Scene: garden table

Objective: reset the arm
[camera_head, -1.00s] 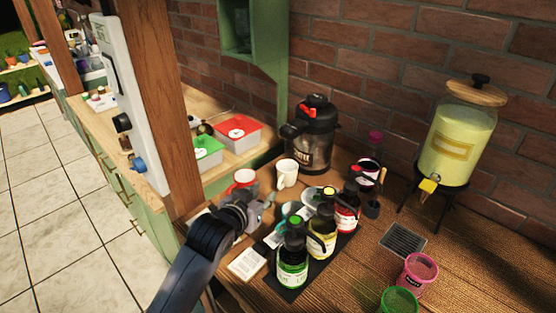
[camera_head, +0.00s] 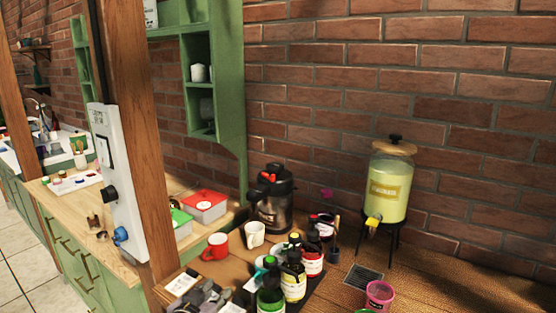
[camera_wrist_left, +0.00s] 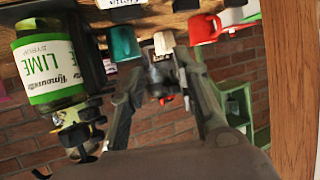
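My left gripper (camera_head: 208,296) shows at the bottom edge of the head view, low over the wooden table near a red mug (camera_head: 217,247); most of the arm is cut off. In the left wrist view, which is upside down, its two fingers (camera_wrist_left: 160,75) are spread apart with nothing held between them. Beyond the fingers are a teal cup (camera_wrist_left: 123,43), a white mug (camera_wrist_left: 164,43) and the red mug (camera_wrist_left: 205,29). A bottle with a green lime label (camera_wrist_left: 50,70) is close at the left. My right gripper is not in view.
Syrup bottles (camera_head: 293,280) stand close to the left gripper's right. A dark dispenser jug (camera_head: 270,200) and a white mug (camera_head: 254,234) stand behind. A yellow drink dispenser (camera_head: 388,185) is at the right. A wooden post (camera_head: 143,130) rises at the left.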

